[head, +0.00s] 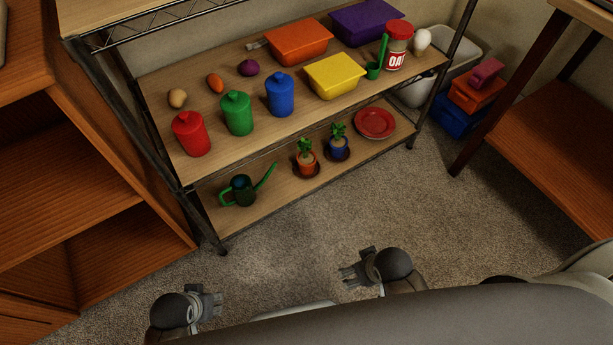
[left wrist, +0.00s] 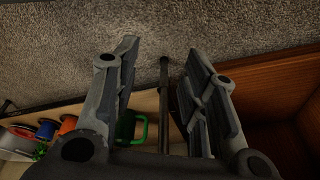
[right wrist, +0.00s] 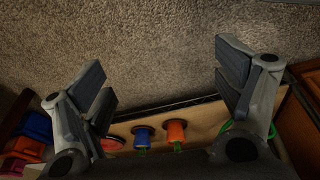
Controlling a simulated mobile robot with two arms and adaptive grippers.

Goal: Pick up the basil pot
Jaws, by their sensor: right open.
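Two small potted plants stand on dark saucers on the lower shelf: an orange pot (head: 306,160) and a blue pot (head: 338,145), each with green leaves. I cannot tell which is the basil. Both pots also show in the right wrist view, the orange one (right wrist: 176,131) and the blue one (right wrist: 143,139), beyond the fingers. My left gripper (head: 216,303) is open and empty over the carpet, in front of the shelf's left end. My right gripper (head: 346,275) is open and empty over the carpet, in front of the pots and apart from them.
A green watering can (head: 240,191) stands left of the pots and a red plate (head: 375,123) right of them. The upper shelf (head: 215,165) holds canisters and boxes above. A wooden cabinet (head: 100,140) stands left, stacked crates (head: 475,95) right. The carpet (head: 290,240) between is clear.

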